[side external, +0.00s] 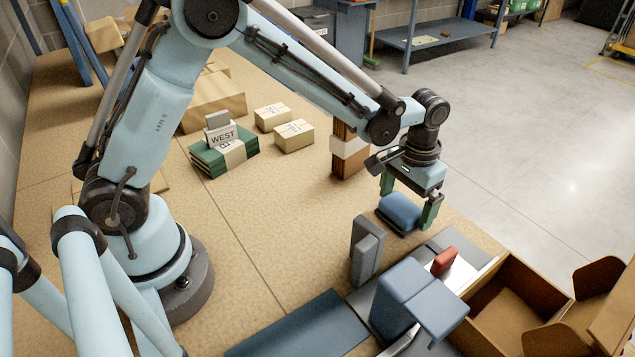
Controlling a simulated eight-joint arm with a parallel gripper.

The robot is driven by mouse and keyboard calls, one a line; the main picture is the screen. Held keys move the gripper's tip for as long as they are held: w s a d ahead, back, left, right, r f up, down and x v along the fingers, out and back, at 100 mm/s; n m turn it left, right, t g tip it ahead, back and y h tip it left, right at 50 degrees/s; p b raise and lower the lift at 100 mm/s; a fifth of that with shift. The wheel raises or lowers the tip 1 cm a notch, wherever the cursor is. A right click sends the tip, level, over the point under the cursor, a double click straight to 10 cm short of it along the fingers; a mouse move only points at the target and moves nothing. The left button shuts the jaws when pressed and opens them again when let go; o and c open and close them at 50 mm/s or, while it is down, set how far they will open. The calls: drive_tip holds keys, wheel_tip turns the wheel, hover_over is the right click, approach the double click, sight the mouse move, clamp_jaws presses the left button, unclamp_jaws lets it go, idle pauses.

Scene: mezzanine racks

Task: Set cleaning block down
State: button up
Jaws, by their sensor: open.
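A blue block with a darker grey underside (402,209), which looks like the cleaning block, sits at the tan tabletop near its right edge. It looks flat and level, and it seems to rest on the table. My gripper (408,211) points down over it. Its two green fingers are apart, one at the block's far left side and one at its right side. Whether either finger touches the block cannot be told. The fingers partly cover the block's ends.
Close in front stand a grey upright piece (367,255), a blue box-shaped unit (398,300) and a red block (444,261). An open cardboard box (513,290) is at lower right. A brown post with a white band (348,150) stands behind left. Table left of the block is clear.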

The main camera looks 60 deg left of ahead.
sight(406, 203)
wheel_tip(406, 203, up, 11)
drive_tip(key=s+a+r+t, duration=0.1)
drive_tip(key=s+a+t, duration=0.6)
drive_tip(key=s+a, duration=0.4)
drive_tip(key=s, duration=0.3)
drive_tip(key=shift+r, duration=0.15)
